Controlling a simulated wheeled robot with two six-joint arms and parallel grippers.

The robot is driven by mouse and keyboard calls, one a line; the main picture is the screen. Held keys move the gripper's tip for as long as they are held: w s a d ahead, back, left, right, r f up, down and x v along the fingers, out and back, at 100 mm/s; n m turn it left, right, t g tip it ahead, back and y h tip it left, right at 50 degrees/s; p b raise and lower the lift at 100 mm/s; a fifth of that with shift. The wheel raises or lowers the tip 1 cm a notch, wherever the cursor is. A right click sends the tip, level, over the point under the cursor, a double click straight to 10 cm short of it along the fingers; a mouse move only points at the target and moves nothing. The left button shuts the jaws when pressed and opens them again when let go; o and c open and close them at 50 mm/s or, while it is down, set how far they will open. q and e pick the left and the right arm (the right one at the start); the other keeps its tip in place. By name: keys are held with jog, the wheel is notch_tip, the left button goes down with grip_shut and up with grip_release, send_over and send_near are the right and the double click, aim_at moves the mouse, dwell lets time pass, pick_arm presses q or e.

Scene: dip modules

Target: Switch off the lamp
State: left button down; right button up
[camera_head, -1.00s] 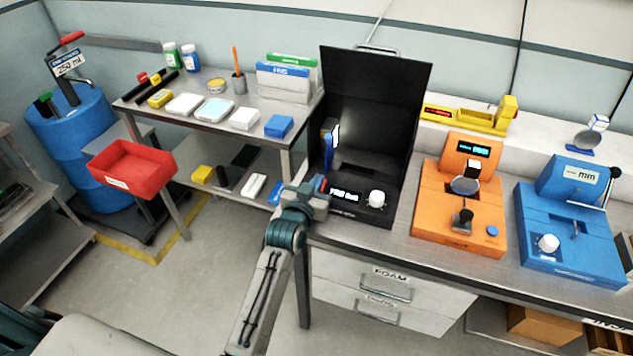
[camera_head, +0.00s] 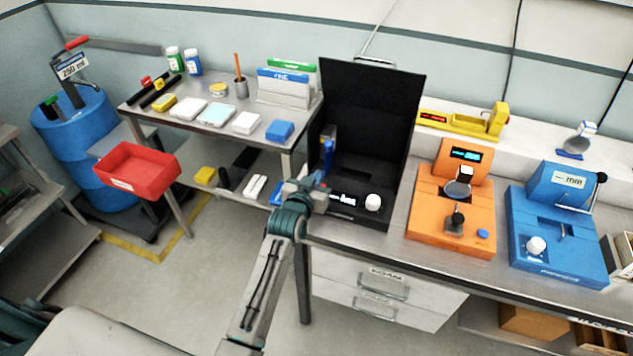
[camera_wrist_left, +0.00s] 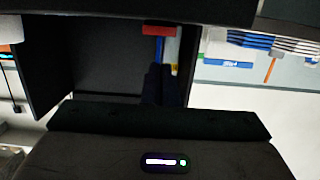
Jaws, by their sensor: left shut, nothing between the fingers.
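The black box (camera_head: 370,105) with a tall open hood stands at the left end of the bench. A blue upright part (camera_head: 328,158) stands inside at the left; no bright light shows there now. My left gripper (camera_head: 317,181) is at the box's front left corner, its fingers shut and empty. In the left wrist view the dark fingers (camera_wrist_left: 163,85) point into the box, near a red part (camera_wrist_left: 158,30); I cannot tell whether they touch it. My right gripper is not in view.
An orange device (camera_head: 450,222) and a blue device (camera_head: 560,245) stand to the right on the bench. A yellow instrument (camera_head: 460,122) lies behind them. A side table with small boxes and a red bin (camera_head: 137,170) are at left. Floor is clear between.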

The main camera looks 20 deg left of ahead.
pick_arm(q)
jog(key=shift+s+r+b, duration=0.35)
jog(key=shift+s+b, duration=0.25)
jog(key=shift+s, duration=0.05)
jog(key=s+r+b, duration=0.2)
jog(key=s+r, duration=0.1)
jog(key=s, duration=0.5)
jog(key=shift+r, duration=0.3)
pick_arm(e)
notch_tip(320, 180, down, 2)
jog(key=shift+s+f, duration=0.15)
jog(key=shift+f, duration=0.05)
pick_arm(q)
jog(key=shift+a, duration=0.15)
jog(key=shift+s, duration=0.1)
